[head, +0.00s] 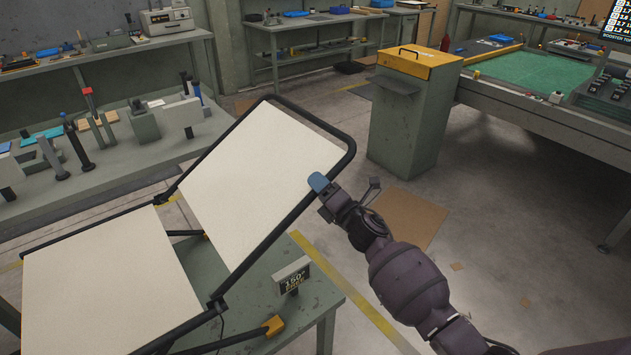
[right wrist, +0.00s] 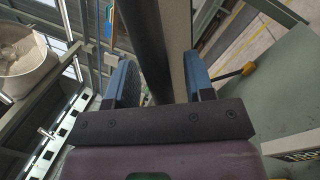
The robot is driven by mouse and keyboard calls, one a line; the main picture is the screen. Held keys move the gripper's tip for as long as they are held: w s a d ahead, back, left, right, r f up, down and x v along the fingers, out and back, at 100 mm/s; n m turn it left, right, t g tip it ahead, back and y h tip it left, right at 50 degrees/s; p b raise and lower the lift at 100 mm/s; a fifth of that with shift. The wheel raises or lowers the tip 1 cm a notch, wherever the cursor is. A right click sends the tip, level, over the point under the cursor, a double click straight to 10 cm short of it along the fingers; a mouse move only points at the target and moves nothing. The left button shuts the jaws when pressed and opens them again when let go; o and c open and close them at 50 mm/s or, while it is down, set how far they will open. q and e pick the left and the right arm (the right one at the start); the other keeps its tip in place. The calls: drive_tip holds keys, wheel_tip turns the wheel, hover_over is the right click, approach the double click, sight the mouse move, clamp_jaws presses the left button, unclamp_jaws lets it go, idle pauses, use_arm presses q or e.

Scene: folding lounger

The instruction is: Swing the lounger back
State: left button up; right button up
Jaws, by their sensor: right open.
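The lounger has a cream back panel (head: 255,165) in a black tube frame (head: 345,160), raised and tilted, and a cream seat panel (head: 105,280) lying lower at the left. It stands on a green-grey bench. My right gripper (head: 319,183) is at the frame's right side, just below the upper right corner. In the right wrist view its two blue-padded fingers (right wrist: 160,82) stand apart, with the black frame tube (right wrist: 147,45) and the panel's pale edge between them. Contact cannot be told. My left gripper is not in view.
A small sign reading 150° (head: 291,275) stands on the bench (head: 320,293) beside the lounger. A yellow-ended strut (head: 273,325) lies below the frame. A grey cabinet with a yellow top (head: 418,62) stands behind. A tool-covered worktable (head: 110,165) is at the left.

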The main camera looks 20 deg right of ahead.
drive_tip(key=shift+x, duration=0.95)
clamp_jaws()
